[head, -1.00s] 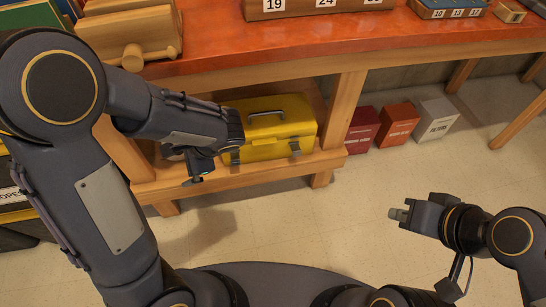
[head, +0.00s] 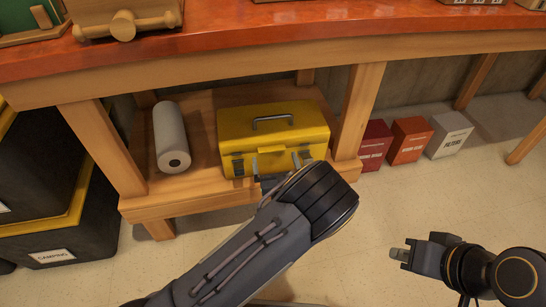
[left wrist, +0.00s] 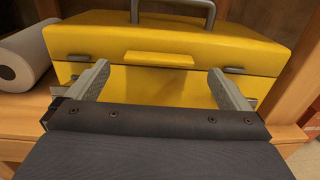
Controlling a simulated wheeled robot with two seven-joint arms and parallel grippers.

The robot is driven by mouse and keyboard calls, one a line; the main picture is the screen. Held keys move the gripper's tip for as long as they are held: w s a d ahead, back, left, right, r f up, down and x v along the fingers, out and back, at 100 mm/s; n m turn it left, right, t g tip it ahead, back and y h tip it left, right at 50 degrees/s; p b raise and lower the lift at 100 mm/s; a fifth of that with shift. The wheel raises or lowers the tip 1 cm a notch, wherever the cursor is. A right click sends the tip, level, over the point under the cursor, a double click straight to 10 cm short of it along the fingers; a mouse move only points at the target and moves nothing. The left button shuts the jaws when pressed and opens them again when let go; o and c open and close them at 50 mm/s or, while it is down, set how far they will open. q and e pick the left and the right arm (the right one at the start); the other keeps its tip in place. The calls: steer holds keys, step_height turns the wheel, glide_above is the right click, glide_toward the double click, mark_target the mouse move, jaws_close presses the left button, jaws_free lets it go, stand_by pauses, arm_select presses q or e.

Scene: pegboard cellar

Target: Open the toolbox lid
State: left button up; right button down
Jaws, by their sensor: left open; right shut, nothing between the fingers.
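The yellow toolbox (head: 245,122) sits on the lower wooden shelf with its lid shut; a grey handle (head: 272,122) is on top. In the left wrist view, a yellow lip (left wrist: 160,59) juts from the middle of the lid's front edge, between two grey latches. My left gripper (left wrist: 158,75) is open in front of the box, its fingers spread to either side of and below the lip, with nothing held. My right gripper (head: 400,253) is shut and empty, low over the floor at right.
A white paper roll (head: 170,135) lies left of the toolbox on the shelf (head: 205,193). A table leg (head: 358,112) stands close on its right, and the orange worktop (head: 270,35) overhangs it. Red (head: 375,146), orange and white boxes stand on the floor beyond the leg.

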mark_target(271, 145)
arm_select(q)
steer(key=shift+b+x, duration=0.35)
steer(key=shift+x, duration=1.45)
steer(key=shift+s, duration=0.1)
steer(key=c, duration=1.3)
steer(key=shift+r+p, duration=0.4)
steer(key=shift+p, duration=0.1)
steer(key=shift+c, duration=0.2)
steer(key=r+g+p, duration=0.1)
steer(key=r+p, duration=0.1)
steer(key=w+r+g+p, duration=0.1)
steer(key=r+p, duration=0.1)
steer(key=p, duration=0.1)
steer(key=r+g+p, duration=0.1)
steer(key=r+p, duration=0.1)
steer(key=p, duration=0.1)
steer(key=shift+w+a+r+h, duration=0.15)
steer(key=shift+a+h, duration=0.1)
steer(key=shift+h, duration=0.15)
steer(key=r+p, duration=0.1)
steer(key=p, duration=0.1)
steer(key=w+r+g+p, duration=0.2)
steer(key=r+p, duration=0.1)
steer(key=shift+w+a+h+p, duration=0.1)
steer(key=shift+a+h+p, duration=0.15)
steer(key=shift+h+p, duration=0.15)
steer(key=shift+w+a+r+p, duration=0.25)
steer(key=shift+w+r+p, duration=0.15)
steer(key=shift+w+r, duration=0.55)
